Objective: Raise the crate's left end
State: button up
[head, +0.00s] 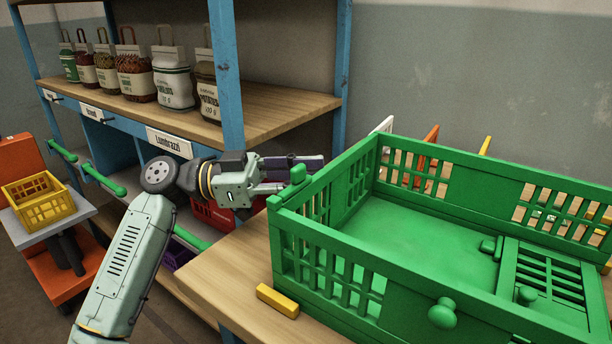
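The green crate (400,235) stands on the wooden table (225,270), with slatted walls and an empty-looking floor at its left part. A green knob (298,174) stands out at the top of its left end. My gripper (302,171) is at that left end, coming in from the left. A yellow block (278,300) lies on the table beside the crate's near left corner.
A blue-framed shelf (275,108) with several small sacks stands behind my arm, with green rails and a red crate (212,214) below. A yellow crate (40,203) sits on a cart at far left. White, orange and yellow upright pieces stand behind the green crate.

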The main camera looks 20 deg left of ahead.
jog(key=v, duration=1.2)
